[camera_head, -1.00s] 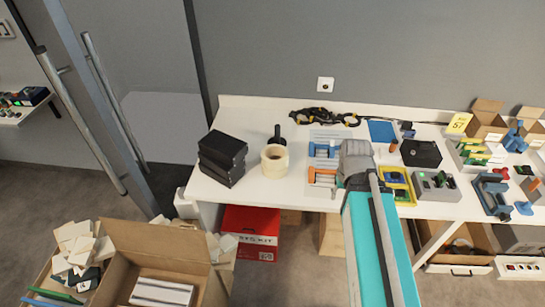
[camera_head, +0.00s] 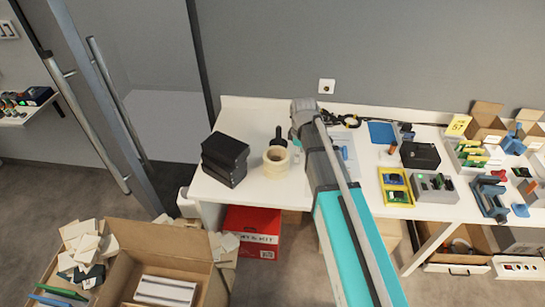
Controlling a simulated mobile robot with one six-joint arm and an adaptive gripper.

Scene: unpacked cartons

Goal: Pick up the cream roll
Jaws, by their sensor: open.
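The cream roll (camera_head: 275,168) is a short, wide ring of tape with an open centre. It sits upright on the left part of the white table, its hole facing up. My gripper (camera_head: 296,148) is just right of the roll in the picture, small and partly hidden by my own wrist. It is open and holds nothing that I can see. Whether a finger touches the roll cannot be told from this view.
Stacked black boxes (camera_head: 225,159) stand left of the roll, and a dark upright tool (camera_head: 279,137) stands behind it. A yellow tray (camera_head: 396,187), a black box (camera_head: 420,155) and a grey box (camera_head: 435,188) lie to the right. Open cartons stand on the floor.

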